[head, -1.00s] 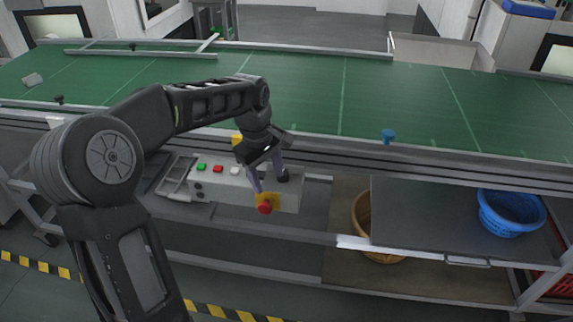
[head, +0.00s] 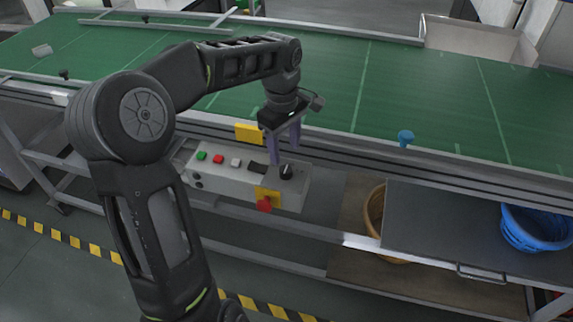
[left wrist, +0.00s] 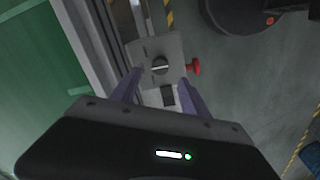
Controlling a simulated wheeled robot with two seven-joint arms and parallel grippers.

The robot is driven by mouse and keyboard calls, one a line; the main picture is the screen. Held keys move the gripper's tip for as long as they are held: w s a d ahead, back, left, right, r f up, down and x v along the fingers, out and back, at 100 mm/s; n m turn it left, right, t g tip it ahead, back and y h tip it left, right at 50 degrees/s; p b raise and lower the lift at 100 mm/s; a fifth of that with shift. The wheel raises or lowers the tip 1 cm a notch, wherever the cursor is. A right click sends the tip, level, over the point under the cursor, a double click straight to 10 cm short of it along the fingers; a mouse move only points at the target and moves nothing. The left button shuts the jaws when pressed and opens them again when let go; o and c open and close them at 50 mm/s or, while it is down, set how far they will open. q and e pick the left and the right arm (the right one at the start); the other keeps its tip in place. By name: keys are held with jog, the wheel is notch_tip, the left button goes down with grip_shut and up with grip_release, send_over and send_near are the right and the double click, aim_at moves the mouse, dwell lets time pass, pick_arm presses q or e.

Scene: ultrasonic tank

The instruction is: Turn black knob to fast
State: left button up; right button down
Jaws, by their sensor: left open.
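The black knob (head: 286,172) sits on the top of a light grey control box, at its right end. In the left wrist view the knob (left wrist: 160,66) shows between and beyond my fingertips, with a pale line across it. Small markings beside it are too small to read. My left gripper (head: 286,156) is open and empty, pointing down just above the knob, apart from it as far as I can tell. The control box (head: 225,182) also carries green, red and white buttons. My right gripper is not in view.
A red emergency button (head: 264,205) on a yellow plate sticks out of the box front, close to the knob. The green conveyor (head: 400,90) runs behind. A blue basket (head: 535,230) stands on a grey shelf to the right. A blue peg-like piece (head: 406,138) is at the conveyor edge.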

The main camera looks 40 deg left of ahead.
aim_at(285, 169)
pick_arm(q)
notch_tip(285, 169, down, 7)
jog(key=shift+w+f+p, duration=0.1)
jog(key=shift+w+p, duration=0.05)
jog(key=shift+p, duration=0.2)
grip_shut()
dwell(0.6)
